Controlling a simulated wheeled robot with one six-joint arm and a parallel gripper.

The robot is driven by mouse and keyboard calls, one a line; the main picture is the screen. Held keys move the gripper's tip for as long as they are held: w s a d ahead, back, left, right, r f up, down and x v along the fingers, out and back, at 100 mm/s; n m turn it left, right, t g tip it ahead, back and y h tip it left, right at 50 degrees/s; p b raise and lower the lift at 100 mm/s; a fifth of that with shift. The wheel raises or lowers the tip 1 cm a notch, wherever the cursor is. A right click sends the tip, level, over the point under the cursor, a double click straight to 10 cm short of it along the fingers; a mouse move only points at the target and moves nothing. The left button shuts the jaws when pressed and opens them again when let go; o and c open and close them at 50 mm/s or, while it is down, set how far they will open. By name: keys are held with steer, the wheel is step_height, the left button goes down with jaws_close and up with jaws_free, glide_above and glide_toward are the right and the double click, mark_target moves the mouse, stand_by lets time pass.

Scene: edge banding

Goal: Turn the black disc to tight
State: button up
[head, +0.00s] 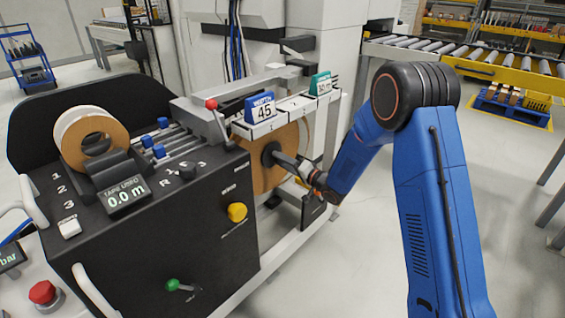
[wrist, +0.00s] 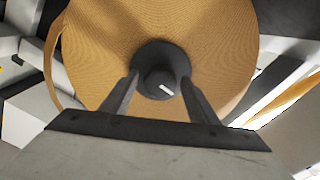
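The black disc (wrist: 160,68) is at the centre of a large tan roll of edge band (wrist: 215,45) in the wrist view. A smaller round knob with a short white mark stands out from its middle. In the head view the disc (head: 268,153) shows at the roll's hub, partly covered by my gripper. My gripper (wrist: 160,79) faces the disc squarely, with one finger at its left edge and one at its right. The fingers stand apart with the disc between them. I cannot tell whether they press on its rim.
The black console (head: 160,235) stands left of the roll, with a yellow knob (head: 237,212), a green-tipped lever (head: 172,285) and a display reading 0.0 m. A blue "45" sign (head: 262,108) and a green sign (head: 321,84) stand above the roll. Open floor lies to the right.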

stand_by(0.3)
steer(key=v, duration=1.7)
steer(key=shift+s, duration=0.2)
steer(key=shift+d, duration=0.15)
